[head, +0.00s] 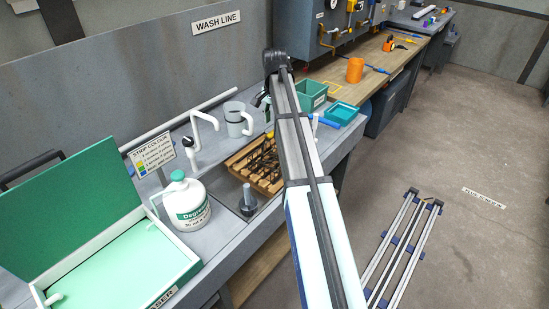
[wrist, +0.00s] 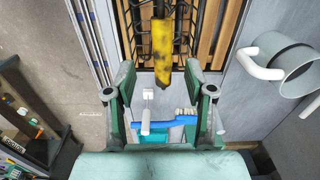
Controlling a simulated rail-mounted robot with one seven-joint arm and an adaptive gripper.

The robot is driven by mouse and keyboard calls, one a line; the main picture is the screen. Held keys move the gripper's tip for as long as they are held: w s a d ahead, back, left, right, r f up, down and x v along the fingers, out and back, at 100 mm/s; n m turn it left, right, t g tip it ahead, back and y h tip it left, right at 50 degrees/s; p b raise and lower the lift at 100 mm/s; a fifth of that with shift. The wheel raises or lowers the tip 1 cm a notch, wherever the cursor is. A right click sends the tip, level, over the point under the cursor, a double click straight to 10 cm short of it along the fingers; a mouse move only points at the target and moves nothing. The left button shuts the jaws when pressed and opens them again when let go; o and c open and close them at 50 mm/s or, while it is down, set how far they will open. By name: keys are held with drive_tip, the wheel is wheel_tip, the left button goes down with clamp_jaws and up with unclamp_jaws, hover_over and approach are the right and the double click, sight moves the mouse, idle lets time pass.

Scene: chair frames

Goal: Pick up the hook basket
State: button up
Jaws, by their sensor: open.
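The hook basket looks like the dark wire frame (head: 262,160) in the slatted wooden rack (head: 240,160) at the sink, partly hidden by my arm in the head view. In the wrist view, dark wires (wrist: 205,18) show at the top over the wooden slats. A worn yellow grip (wrist: 161,45), apparently the basket's handle, points toward my gripper. My gripper (wrist: 162,92) is open, with one finger on each side of the line of the grip. The grip's dark tip reaches near the fingertips. Nothing is held, and contact cannot be told.
A grey jug (wrist: 285,65) stands right of the gripper. A blue-handled brush (wrist: 170,124) and a white upright piece (wrist: 146,108) show beyond the fingers. In the head view, a white tap (head: 205,120), a degreaser bottle (head: 186,205) and a teal tray (head: 341,112) surround the rack.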

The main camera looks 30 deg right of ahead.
sight(270, 136)
drive_tip(key=shift+w+d+f+p, duration=0.1)
drive_tip(key=shift+f+p, duration=0.5)
drive_tip(key=shift+f, duration=0.85)
drive_tip(key=shift+w+f+p, duration=0.1)
drive_tip(key=shift+f+p, duration=0.5)
drive_tip(key=shift+f, duration=0.85)
clamp_jaws()
